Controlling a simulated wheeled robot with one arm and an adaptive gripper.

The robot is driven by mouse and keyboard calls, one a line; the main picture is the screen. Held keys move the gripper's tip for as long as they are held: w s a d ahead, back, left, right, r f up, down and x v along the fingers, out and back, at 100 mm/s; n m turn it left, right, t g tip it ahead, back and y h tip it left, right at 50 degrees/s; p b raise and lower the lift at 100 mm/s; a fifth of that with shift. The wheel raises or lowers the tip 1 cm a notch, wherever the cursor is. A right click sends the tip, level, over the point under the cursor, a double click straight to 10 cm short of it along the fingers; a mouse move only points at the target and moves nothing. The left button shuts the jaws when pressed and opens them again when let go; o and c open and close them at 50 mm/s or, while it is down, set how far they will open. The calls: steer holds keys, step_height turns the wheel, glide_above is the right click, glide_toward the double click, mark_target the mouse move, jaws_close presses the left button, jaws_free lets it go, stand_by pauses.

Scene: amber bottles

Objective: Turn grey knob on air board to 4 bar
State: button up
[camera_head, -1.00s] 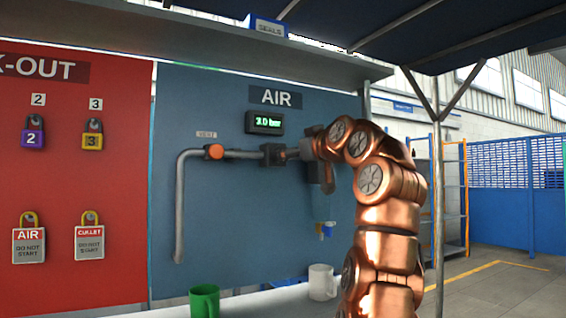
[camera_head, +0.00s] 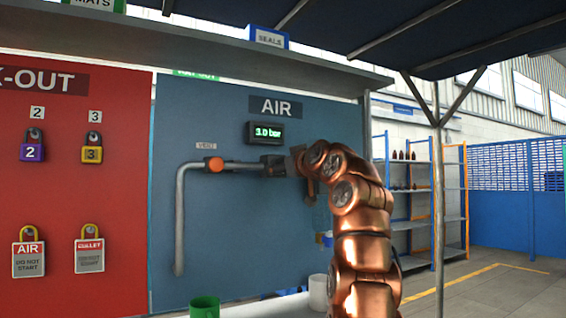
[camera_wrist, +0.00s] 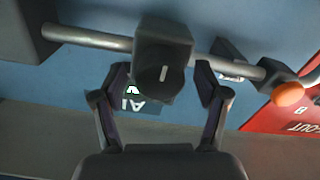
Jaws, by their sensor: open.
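The dark grey knob (camera_wrist: 163,62), a block with a white mark line, sits on the pipe in the wrist view. My gripper (camera_wrist: 162,75) is open, with one finger on each side of the knob; a gap shows on both sides, so I cannot see contact. In the head view my gripper (camera_head: 303,162) is at the pipe's right end and hides the knob. The blue air board (camera_head: 230,120) carries a display (camera_head: 265,133) reading 3.0 bar in green.
A grey pipe (camera_head: 180,225) with an orange valve part (camera_head: 214,164) runs left of my gripper. A green mug (camera_head: 204,306) and a white mug (camera_head: 318,292) stand below. Padlocks hang on the red board (camera_head: 60,190) at left. A shelf (camera_head: 200,45) overhangs the board.

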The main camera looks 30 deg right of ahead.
steer(key=c, duration=1.2)
steer(key=shift+o, duration=0.2)
steer(key=shift+m, duration=0.4)
steer(key=shift+s+r, duration=0.1)
steer(key=shift+r, duration=0.05)
